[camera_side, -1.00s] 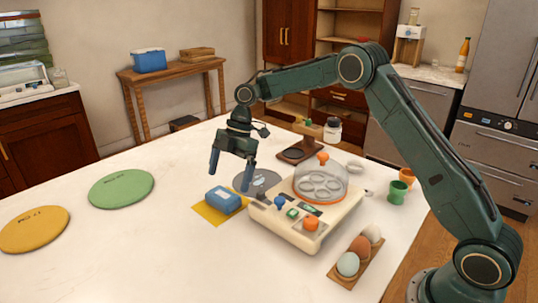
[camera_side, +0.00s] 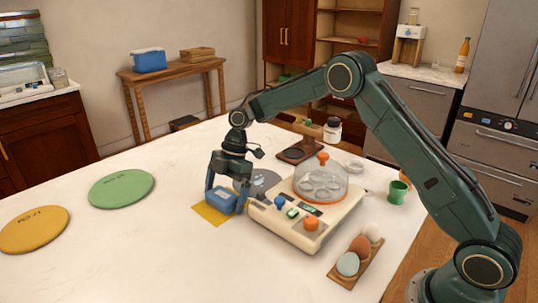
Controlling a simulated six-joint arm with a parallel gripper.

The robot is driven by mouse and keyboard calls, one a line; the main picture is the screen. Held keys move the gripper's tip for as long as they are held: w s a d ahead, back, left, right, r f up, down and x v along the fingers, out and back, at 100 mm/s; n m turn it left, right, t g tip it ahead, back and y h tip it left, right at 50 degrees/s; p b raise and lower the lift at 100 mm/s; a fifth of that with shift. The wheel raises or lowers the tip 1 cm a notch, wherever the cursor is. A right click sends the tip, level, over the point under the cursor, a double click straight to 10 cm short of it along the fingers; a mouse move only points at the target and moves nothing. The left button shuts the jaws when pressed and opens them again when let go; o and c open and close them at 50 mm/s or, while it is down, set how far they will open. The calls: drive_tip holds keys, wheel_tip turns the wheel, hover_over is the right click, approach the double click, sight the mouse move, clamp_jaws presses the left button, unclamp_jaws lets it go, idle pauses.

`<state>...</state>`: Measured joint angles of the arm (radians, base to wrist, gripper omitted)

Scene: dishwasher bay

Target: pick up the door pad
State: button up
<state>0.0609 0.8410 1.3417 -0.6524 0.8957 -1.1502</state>
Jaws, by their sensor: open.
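A small blue block (camera_side: 220,200) with a pale label lies on a yellow square mat (camera_side: 211,215) on the white counter. Nothing in view is clearly marked as the door pad; this blue block may be it. My gripper (camera_side: 226,204) points down over the block, with one finger at its left and the other at its right. The jaws are open. I cannot tell whether the fingers touch the block, and they hide parts of its sides.
Right of the block stands a cream egg cooker (camera_side: 292,236) with a clear dome (camera_side: 322,182), close to my right finger. A grey disc (camera_side: 266,181) lies behind. Eggs on a wooden tray (camera_side: 345,280) lie at front right. Green (camera_side: 122,188) and yellow (camera_side: 33,229) discs lie left; the counter's front left is clear.

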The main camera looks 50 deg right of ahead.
sight(227, 191)
idle(0.4)
drive_tip(key=c, duration=0.9)
drive_tip(key=shift+r, duration=0.15)
wheel_tip(227, 191, up, 10)
idle(0.5)
drive_tip(key=shift+o, duration=1.1)
drive_tip(key=shift+c, duration=0.7)
drive_tip(key=shift+w+d+f+m, duration=0.2)
drive_tip(key=shift+d+m, duration=0.1)
drive_tip(key=shift+d, duration=0.3)
drive_tip(key=d+f+m+t+h, duration=0.1)
drive_tip(key=d+m, duration=0.7)
drive_tip(key=d, duration=0.9)
drive_tip(key=shift+d+f+t, duration=0.25)
drive_tip(key=shift+f+t, duration=0.2)
drive_tip(key=shift+t, duration=0.75)
